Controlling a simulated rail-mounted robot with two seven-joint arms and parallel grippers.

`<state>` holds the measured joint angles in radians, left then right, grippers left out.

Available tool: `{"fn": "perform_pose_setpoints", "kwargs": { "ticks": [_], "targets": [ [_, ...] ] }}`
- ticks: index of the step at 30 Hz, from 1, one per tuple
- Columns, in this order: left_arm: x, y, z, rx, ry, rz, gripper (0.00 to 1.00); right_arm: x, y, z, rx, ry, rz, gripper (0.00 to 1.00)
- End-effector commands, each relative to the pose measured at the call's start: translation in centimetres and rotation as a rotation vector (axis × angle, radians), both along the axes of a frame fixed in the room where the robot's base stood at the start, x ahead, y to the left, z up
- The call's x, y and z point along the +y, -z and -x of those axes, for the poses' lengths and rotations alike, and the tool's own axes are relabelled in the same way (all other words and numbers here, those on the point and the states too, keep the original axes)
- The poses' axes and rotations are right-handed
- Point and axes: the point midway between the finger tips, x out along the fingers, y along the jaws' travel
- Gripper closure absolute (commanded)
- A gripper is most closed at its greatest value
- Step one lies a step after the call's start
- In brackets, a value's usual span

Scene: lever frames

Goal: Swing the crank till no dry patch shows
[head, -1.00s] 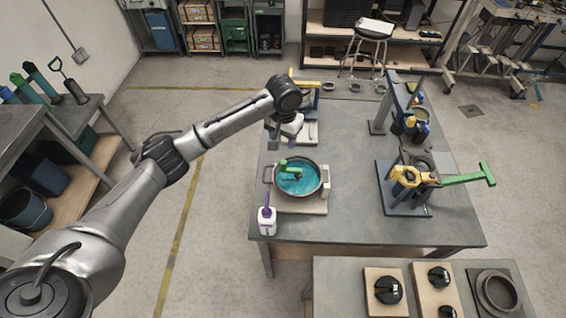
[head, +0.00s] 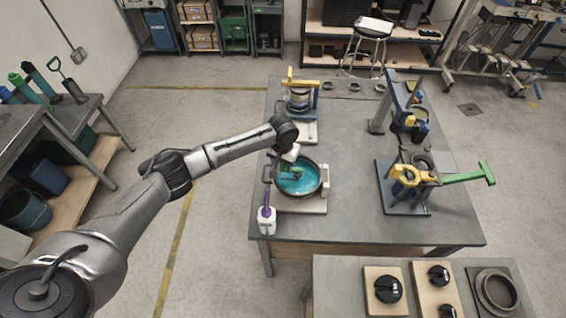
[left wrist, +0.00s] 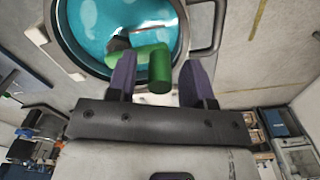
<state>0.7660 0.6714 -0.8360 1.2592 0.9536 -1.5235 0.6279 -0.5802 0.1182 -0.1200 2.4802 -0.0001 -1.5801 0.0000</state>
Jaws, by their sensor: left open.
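A round dark pan (head: 323,184) holds teal liquid and sits on a pale base at the table's left side. A green crank handle (head: 294,172) stands over the liquid; it also shows in the left wrist view (left wrist: 153,67). In that view lighter patches (left wrist: 88,12) show in the teal surface. My left gripper (left wrist: 157,72) is open, its two purple fingers on either side of the green handle, with a gap visible at least on the right. In the head view the left gripper (head: 280,168) is over the pan's left part, partly hiding it. My right gripper is not in view.
A white bottle (head: 267,222) with a purple top stands in front of the pan. A yellow-handled device (head: 300,98) is behind it. A green-levered stand (head: 405,195) and a blue-grey frame (head: 398,105) stand at right. The table's middle is clear.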

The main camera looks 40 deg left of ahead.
Motion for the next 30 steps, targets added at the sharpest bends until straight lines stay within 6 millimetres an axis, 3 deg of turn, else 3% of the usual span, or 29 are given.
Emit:
{"fn": "perform_pose_setpoints", "kwargs": {
  "ticks": [10, 25, 30],
  "targets": [
    [-0.01, 0.25, 0.02, 0.000, 0.000, 0.000, 0.53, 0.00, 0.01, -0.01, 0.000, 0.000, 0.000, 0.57],
    [0.00, 0.23, 0.02, 0.000, 0.000, 0.000, 1.00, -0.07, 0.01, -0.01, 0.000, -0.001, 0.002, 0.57],
    [0.01, 0.18, -0.02, 0.000, 0.007, 0.000, 1.00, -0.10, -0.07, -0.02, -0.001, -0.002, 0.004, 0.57]
  ]
}}
